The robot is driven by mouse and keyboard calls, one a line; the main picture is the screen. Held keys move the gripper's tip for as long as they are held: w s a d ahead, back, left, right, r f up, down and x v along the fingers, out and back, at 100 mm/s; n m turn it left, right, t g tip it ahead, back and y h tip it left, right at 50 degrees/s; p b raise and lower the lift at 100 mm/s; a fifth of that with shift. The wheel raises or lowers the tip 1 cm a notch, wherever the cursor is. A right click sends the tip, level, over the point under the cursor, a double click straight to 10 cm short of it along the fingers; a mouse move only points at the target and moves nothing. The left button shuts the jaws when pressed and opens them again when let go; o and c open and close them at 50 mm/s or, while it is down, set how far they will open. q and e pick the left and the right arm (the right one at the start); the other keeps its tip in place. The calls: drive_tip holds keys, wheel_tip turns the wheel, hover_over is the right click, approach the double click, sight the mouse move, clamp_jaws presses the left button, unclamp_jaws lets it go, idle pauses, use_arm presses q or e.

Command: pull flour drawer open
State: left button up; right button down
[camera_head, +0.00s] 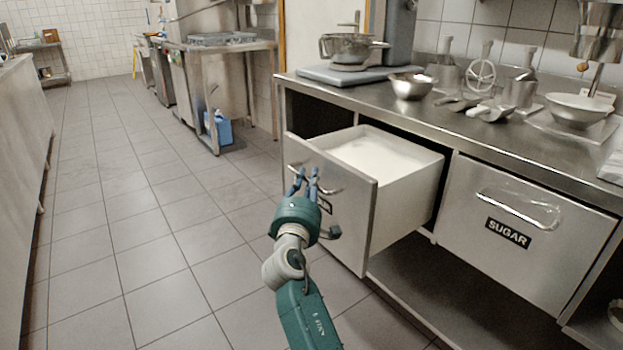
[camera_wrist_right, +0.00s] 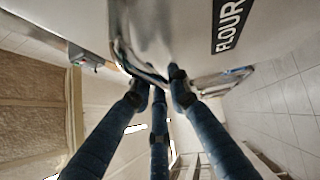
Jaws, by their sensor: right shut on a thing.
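The flour drawer (camera_head: 401,203) is pulled out from under the steel counter, with white flour (camera_head: 372,155) showing inside. Its steel front (camera_head: 350,228) faces left, and a bar handle (camera_head: 326,181) runs across it. My right gripper (camera_head: 304,178) is shut on the handle in the head view. In the right wrist view its blue fingers (camera_wrist_right: 158,88) close around the handle, and the FLOUR label (camera_wrist_right: 230,24) shows on the drawer front. In the head view the gripper partly hides the label. My left gripper is not in view.
The closed sugar drawer (camera_head: 522,232) is to the right, under the same counter (camera_head: 455,125). A scale with a pot (camera_head: 350,50), a metal bowl (camera_head: 411,85) and scoops (camera_head: 491,112) stand on top. The tiled floor (camera_head: 165,230) left of the drawer is clear.

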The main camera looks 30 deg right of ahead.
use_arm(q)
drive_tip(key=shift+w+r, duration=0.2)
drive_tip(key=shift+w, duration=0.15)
use_arm(e)
drive_tip(key=shift+a, duration=0.45)
